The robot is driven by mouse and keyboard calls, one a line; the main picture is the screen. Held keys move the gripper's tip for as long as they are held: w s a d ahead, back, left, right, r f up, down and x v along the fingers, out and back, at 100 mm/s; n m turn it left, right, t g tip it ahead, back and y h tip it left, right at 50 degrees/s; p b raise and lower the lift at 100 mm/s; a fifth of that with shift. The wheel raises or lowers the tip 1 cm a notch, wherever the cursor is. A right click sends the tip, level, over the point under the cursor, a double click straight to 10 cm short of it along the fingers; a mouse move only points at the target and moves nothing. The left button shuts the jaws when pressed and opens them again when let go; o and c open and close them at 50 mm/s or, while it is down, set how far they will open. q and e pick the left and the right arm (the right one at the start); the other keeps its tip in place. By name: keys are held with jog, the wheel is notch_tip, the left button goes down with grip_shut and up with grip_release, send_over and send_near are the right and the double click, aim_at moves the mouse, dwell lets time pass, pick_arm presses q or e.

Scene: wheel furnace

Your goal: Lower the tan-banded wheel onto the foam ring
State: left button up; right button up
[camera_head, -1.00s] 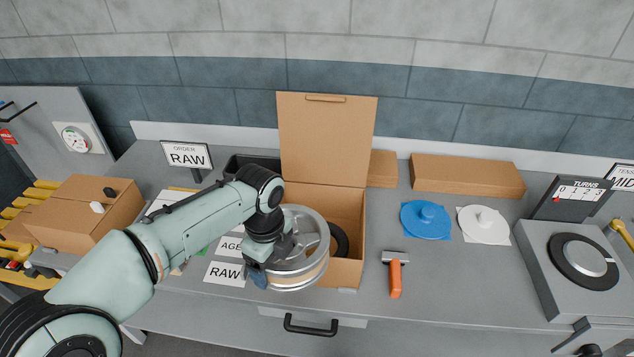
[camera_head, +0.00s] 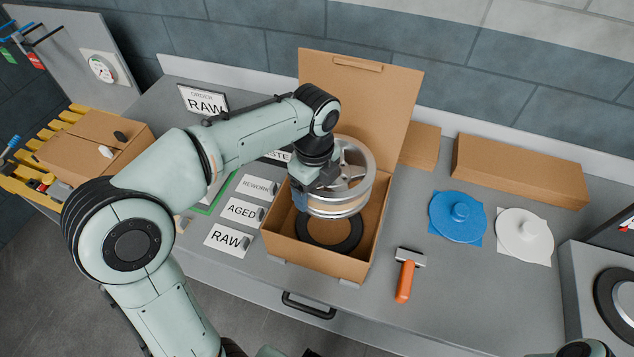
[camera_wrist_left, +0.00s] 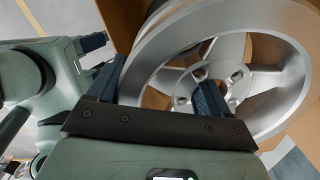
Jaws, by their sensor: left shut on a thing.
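The tan-banded wheel (camera_head: 354,172) is silver and spoked, with a tan band low on its side. It also shows large in the left wrist view (camera_wrist_left: 285,85). My left gripper (camera_head: 308,190) is shut on the wheel's left rim, one finger outside and one inside it in the wrist view. The wheel hangs roughly level inside the outline of the open cardboard box. The black foam ring (camera_head: 328,247) lies on the box floor below the wheel, which hides its far part. The wheel appears apart from the ring. My right gripper is not in view.
The cardboard box's (camera_head: 318,262) lid (camera_head: 385,95) stands open behind the wheel. Cards reading RAW (camera_head: 228,239), AGED and REWORK lie to the left.

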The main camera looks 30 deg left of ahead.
pick_arm(q)
jog(key=shift+r, duration=0.1)
jog(key=shift+w+f+b, duration=0.15)
jog(key=shift+f+b, duration=0.25)
jog(key=shift+f, duration=0.45)
jog(key=shift+f+b, duration=4.75)
jog(key=shift+f, duration=2.95)
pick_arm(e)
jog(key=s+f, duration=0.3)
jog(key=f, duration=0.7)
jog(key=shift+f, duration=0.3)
pick_arm(q)
jog(key=shift+f+b, duration=0.3)
jog(key=shift+f, duration=0.25)
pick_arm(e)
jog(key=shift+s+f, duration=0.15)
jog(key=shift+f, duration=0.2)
pick_arm(q)
jog(key=o, duration=1.7)
jog(key=shift+f, duration=0.1)
